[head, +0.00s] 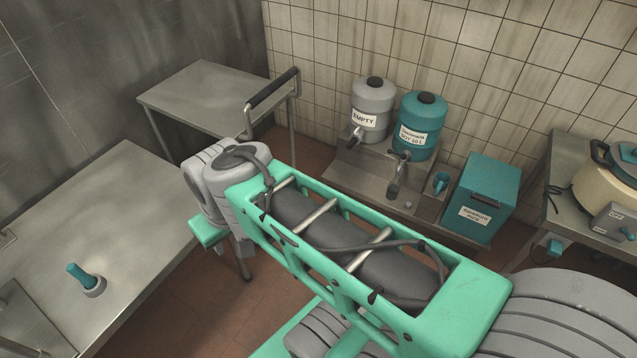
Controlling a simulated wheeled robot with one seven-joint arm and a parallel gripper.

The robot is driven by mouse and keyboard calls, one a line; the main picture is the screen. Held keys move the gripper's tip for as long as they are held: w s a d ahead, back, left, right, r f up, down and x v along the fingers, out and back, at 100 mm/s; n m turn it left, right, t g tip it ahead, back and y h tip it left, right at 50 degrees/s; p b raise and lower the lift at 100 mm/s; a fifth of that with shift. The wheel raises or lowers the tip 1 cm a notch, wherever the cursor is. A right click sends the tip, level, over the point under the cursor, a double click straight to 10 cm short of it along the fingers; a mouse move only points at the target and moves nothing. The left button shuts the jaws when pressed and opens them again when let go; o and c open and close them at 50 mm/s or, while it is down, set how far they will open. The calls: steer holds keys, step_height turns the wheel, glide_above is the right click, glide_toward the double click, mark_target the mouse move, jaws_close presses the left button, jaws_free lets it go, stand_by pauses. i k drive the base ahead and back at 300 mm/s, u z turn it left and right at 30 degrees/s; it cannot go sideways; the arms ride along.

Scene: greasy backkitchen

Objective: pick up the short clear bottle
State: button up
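I cannot make out a short clear bottle anywhere in the head view. A tiny pale item (408,205) sits on the front of the steel sink counter, too small to identify. My green and grey arm crosses the middle of the view and hides part of the floor and the counter's front.
A teal-handled tool (88,281) stands on the otherwise mostly bare left table (130,210). A cooker (605,185) is at right.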

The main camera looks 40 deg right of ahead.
mark_target(393, 189)
steer(key=u, duration=0.9)
steer(key=k, duration=0.15)
steer(key=z, duration=3.75)
steer(key=i, duration=1.35)
steer(key=u, duration=3.05)
